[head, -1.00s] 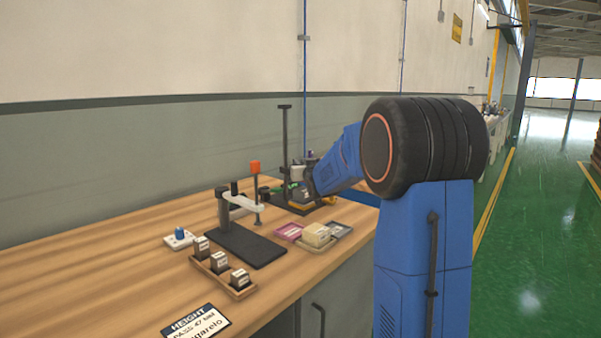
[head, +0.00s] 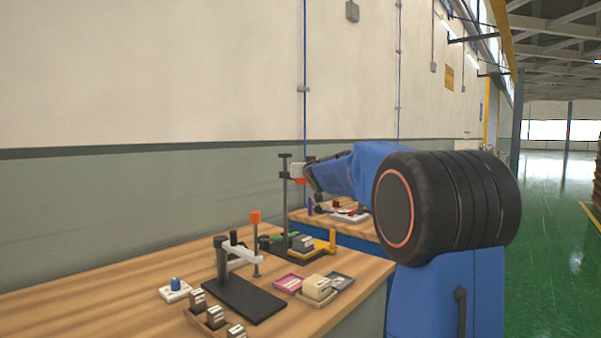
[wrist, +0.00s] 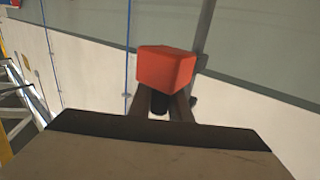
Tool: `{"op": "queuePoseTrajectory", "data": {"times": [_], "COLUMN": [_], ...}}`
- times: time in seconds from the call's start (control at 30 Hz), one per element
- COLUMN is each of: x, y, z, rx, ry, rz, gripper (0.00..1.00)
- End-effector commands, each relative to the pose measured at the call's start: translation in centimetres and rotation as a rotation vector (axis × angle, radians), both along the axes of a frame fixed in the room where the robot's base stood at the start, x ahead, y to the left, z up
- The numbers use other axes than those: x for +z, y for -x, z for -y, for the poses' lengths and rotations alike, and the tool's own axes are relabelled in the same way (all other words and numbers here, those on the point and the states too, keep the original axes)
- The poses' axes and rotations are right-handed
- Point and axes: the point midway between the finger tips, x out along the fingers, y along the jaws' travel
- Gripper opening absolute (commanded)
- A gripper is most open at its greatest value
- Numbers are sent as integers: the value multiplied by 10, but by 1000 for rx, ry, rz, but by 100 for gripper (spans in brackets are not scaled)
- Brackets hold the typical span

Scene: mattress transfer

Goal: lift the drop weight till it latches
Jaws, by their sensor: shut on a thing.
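The drop-weight stand has a tall dark post (head: 284,205) rising from a dark base at the back of the bench. A pale block (head: 297,170) sits beside the post just below its top, with a small red part (head: 301,181) under it. My gripper (head: 309,173) is beside them, high on the post and partly hidden by my arm. In the wrist view, my gripper (wrist: 160,105) is shut on a short black stem (wrist: 159,102) by a red block (wrist: 166,68). Whether a latch has caught cannot be seen.
A grey block (head: 303,243) sits by the post's foot with a yellow bracket (head: 332,242). Nearer are a second stand with an orange-topped rod (head: 255,218), small trays (head: 289,283) and a blue-knobbed piece (head: 175,284). A further bench stands behind.

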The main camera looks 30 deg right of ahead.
Motion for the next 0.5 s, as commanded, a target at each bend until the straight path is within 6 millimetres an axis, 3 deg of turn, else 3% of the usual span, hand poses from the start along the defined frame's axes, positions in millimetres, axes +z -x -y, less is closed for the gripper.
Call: {"op": "queuePoseTrajectory", "data": {"times": [0.03, 0.3, 0.33, 0.37, 0.4, 0.5], "x": [9, 12, 13, 13, 12, 10], "y": [1, 2, 2, 2, 2, 1], "z": [-1, -1, -1, -1, -1, -1], "rx": [2, 2, 2, 2, 2, 2], "ry": [4, 6, 6, 6, 6, 5], "rz": [15, 18, 19, 19, 18, 14], "gripper": [0, 0, 24, 31, 36, 36]}}
